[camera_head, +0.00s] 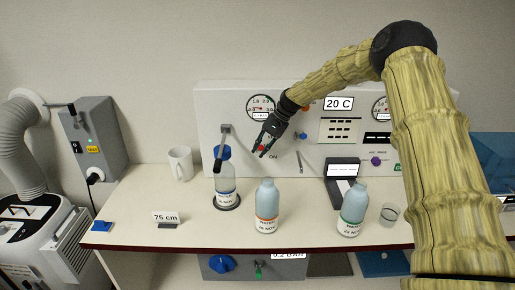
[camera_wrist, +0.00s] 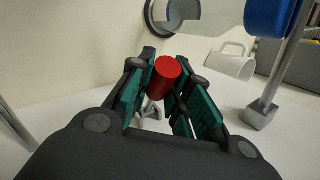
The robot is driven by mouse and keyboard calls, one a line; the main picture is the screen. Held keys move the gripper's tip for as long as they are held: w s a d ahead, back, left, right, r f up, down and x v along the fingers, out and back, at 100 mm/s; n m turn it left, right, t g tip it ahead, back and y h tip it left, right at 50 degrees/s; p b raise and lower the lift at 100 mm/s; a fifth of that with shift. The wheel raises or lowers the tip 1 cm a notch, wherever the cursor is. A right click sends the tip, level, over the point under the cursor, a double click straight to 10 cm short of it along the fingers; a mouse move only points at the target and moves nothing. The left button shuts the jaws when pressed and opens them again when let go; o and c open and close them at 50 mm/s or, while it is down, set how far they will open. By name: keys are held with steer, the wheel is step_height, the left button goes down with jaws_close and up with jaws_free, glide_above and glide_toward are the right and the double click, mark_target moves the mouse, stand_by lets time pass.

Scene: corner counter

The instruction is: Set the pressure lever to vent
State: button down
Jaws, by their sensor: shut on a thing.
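My gripper (camera_head: 268,143) reaches down to the front of the white panel (camera_head: 225,105), below the left round gauge (camera_head: 260,107). In the wrist view the green-padded fingers (camera_wrist: 165,90) are closed on a red cylindrical knob (camera_wrist: 167,74). A grey metal piece shows just below the knob. I take the knob as the tip of the pressure lever; most of the lever is hidden by the fingers. In the head view a bit of red (camera_head: 262,148) shows at the fingertips, just above the word "ON". No vent mark is readable.
A blue-capped bottle (camera_head: 226,181) stands below a metal arm with a dark handle (camera_head: 218,160), left of my gripper. An orange-labelled bottle (camera_head: 266,206), a green-labelled bottle (camera_head: 352,209) and a glass (camera_head: 389,215) stand on the counter. A mug (camera_head: 180,164) is at the back left.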

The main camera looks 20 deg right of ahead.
steer(key=shift+r, duration=0.1)
steer(key=c, duration=1.3)
jaws_free()
steer(key=shift+d, duration=0.1)
steer(key=v, duration=1.1)
steer(key=shift+d+r, duration=0.25)
steer(key=shift+r, duration=0.1)
